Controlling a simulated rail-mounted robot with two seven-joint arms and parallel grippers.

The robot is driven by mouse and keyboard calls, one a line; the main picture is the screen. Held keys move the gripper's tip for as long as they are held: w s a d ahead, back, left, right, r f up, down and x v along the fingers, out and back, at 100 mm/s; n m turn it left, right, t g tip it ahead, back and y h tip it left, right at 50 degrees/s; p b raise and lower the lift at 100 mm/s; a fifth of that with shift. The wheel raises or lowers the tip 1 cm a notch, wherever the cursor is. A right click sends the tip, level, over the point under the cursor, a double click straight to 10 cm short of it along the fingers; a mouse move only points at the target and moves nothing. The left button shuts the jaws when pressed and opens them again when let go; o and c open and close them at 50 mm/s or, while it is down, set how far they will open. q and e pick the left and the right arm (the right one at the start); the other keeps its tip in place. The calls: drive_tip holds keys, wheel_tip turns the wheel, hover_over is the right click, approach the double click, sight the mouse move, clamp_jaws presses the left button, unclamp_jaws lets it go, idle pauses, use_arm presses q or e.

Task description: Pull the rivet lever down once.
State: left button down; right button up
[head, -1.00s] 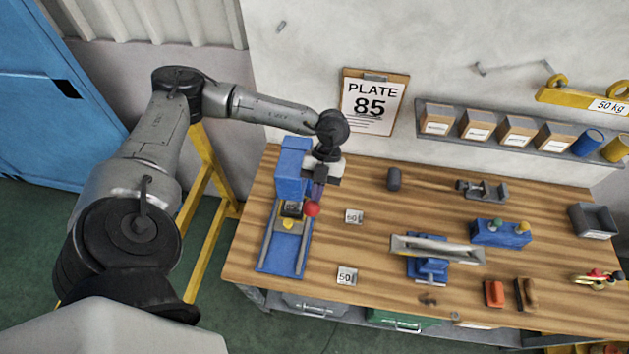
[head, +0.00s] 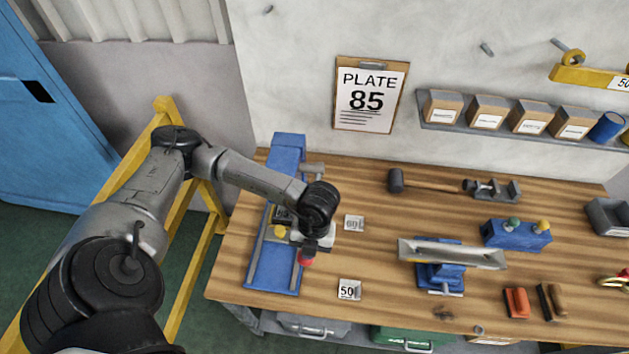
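The blue rivet press (head: 287,156) stands at the left end of the wooden bench, with a long blue base and two grey rails. Its lever ends in a red knob (head: 307,260), now low, near the base's right rail. My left gripper (head: 309,249) is right above the knob and appears to touch it. Its fingers are small and partly hidden by the wrist, so I cannot tell whether they are closed on the lever. My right gripper is not in view.
Plates marked 60 (head: 354,223) and 50 (head: 349,290) lie right of the press. A mallet (head: 428,184) and a blue stand with a grey channel (head: 440,272) are farther right. A "PLATE 85" clipboard (head: 369,95) hangs on the wall.

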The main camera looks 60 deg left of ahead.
use_arm(q)
drive_tip(key=shift+b+x, duration=0.35)
drive_tip(key=shift+x, duration=0.45)
drive_tip(key=shift+w+a+f, duration=0.1)
drive_tip(key=shift+a+f, duration=0.05)
drive_tip(key=shift+a, duration=0.05)
drive_tip(key=p+v, duration=0.2)
drive_tip(key=v, duration=0.1)
drive_tip(key=p+v, duration=0.1)
drive_tip(key=shift+w+d+r, duration=0.1)
drive_tip(key=shift+d+r, duration=0.3)
wheel_tip(320, 180, up, 10)
drive_tip(key=d, duration=0.1)
drive_tip(key=shift+w+d, duration=0.15)
drive_tip(key=shift+d, duration=0.25)
idle(0.4)
